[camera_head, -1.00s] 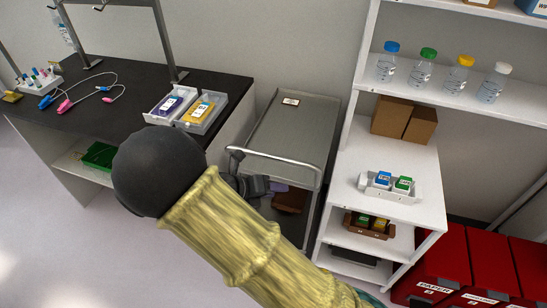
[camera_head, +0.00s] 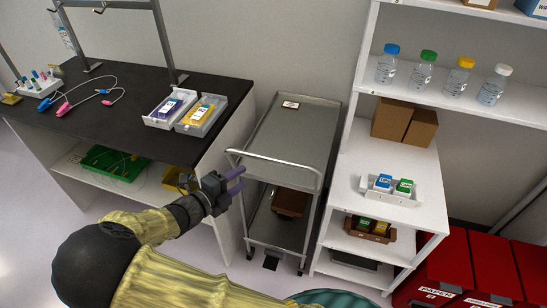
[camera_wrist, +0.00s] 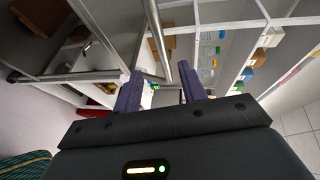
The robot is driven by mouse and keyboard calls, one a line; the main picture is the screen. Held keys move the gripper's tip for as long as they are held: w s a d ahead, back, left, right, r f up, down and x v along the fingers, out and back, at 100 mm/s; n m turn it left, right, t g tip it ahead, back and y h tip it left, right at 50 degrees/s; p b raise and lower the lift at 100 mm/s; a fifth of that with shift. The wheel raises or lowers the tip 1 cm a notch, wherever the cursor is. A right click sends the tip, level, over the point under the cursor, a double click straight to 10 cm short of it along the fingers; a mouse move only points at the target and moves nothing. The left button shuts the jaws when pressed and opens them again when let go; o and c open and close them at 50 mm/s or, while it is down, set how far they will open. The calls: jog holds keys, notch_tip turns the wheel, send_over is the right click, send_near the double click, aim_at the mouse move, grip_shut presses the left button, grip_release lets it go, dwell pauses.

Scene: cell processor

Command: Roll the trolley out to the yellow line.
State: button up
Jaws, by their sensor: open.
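The trolley (camera_head: 287,128) is grey metal with two shelves, and stands between the dark bench and the white shelf unit. Its curved push handle (camera_head: 275,162) faces me across the front top edge. A small tagged item lies on its top shelf and a brown box (camera_head: 290,202) on its lower shelf. My gripper (camera_head: 242,180) is open and empty, with purple fingers pointing right, just below the handle's left end. In the wrist view my fingers (camera_wrist: 161,78) are spread, with a metal bar (camera_wrist: 158,38) ahead between them. I cannot tell whether they touch it. The yellow line is not in view.
The black-topped bench (camera_head: 100,105) stands left, with a green tray (camera_head: 112,163) beneath. The white shelf unit (camera_head: 350,165) stands close on the trolley's right. Red bins (camera_head: 450,265) stand at lower right. Some pale floor shows at the trolley's front.

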aim_at(267, 161)
jog(key=x, duration=1.5)
jog(key=shift+w+d+f, duration=0.1)
jog(key=shift+d+f, duration=0.05)
jog(key=shift+f, duration=0.05)
jog(key=shift+c, duration=0.2)
grip_shut()
